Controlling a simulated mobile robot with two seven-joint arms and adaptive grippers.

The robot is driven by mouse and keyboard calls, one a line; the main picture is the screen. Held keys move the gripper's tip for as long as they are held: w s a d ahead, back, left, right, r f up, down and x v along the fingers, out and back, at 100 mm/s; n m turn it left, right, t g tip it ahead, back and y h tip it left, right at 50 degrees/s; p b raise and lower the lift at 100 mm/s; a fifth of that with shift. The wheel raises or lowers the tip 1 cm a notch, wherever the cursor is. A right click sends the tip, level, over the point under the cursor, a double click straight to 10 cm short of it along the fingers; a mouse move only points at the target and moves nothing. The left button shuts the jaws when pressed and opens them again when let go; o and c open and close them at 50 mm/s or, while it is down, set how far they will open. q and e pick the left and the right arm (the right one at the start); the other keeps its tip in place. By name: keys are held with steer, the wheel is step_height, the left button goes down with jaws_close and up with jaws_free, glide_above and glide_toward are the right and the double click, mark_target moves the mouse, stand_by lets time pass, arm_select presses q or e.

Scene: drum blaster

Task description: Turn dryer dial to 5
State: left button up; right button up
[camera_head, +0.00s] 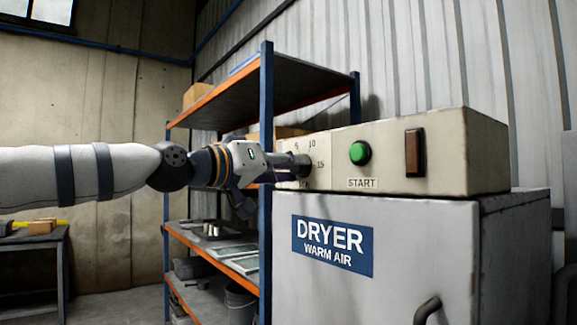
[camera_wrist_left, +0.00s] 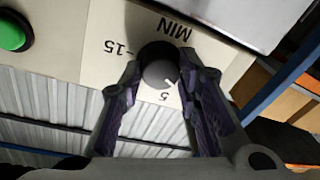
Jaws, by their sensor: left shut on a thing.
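The dryer (camera_head: 400,260) is a grey cabinet with a cream control panel on top. Its dial is a round dark knob; the wrist view shows it (camera_wrist_left: 157,62) with a small white mark on its lower right edge, towards a printed 5 below. MIN stands above it and 15 to its left in that view. My left gripper (camera_head: 298,166) reaches the dial from the left and hides part of it in the head view. In the wrist view, the fingers of the left gripper (camera_wrist_left: 165,72) are shut on the dial, one on each side. My right gripper is out of view.
A green START button (camera_head: 359,153) and a brown switch (camera_head: 415,152) sit right of the dial. A shelf rack with a blue post (camera_head: 266,215) stands close behind my left gripper. A table (camera_head: 50,243) is at the far left.

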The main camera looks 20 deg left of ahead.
arm_select(q)
steer(key=m, duration=0.3)
steer(key=shift+w+f+m+h+b, duration=0.15)
steer(key=shift+f+m+h+b, duration=0.15)
steer(key=shift+m, duration=0.1)
steer(key=m, duration=0.2)
steer(key=shift+r+m+b, duration=0.1)
steer(key=shift+m+b, duration=0.25)
steer(key=shift+m, duration=0.05)
steer(key=shift+m+h, duration=0.3)
steer(key=shift+m, duration=0.3)
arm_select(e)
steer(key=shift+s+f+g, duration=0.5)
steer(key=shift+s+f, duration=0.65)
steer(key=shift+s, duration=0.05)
arm_select(q)
steer(key=shift+r+m, duration=0.1)
steer(key=shift+m, duration=0.2)
steer(key=o, duration=1.2)
